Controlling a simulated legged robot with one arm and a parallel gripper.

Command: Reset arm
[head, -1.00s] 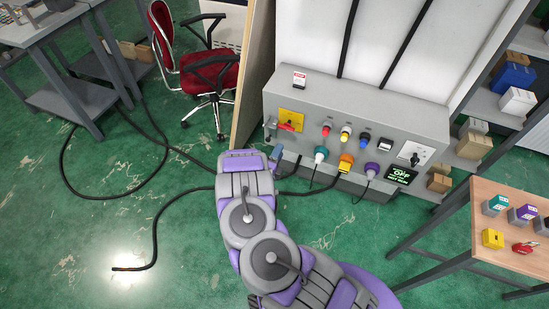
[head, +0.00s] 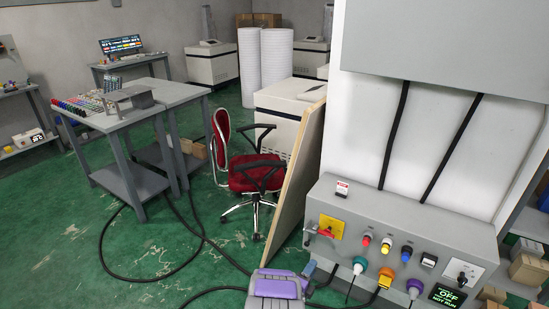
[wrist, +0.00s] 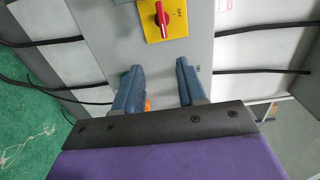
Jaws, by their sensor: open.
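My gripper (wrist: 156,85) is open and empty in the wrist view, its two blue-grey fingers apart in front of the grey control panel. The panel's red rotary switch on a yellow plate (wrist: 165,18) is just beyond the fingertips. In the head view my purple and grey arm (head: 279,285) shows at the bottom edge, left of the control panel (head: 400,222). The yellow plate with the red switch (head: 330,227) is at the panel's upper left. The fingers are only partly visible in the head view.
A red chair (head: 254,172) stands left of a leaning wooden board (head: 296,175). A grey table (head: 128,114) stands at the left. Black cables (head: 150,279) lie on the green floor. Colored buttons, plugs and a display reading OFF (head: 447,295) are on the panel.

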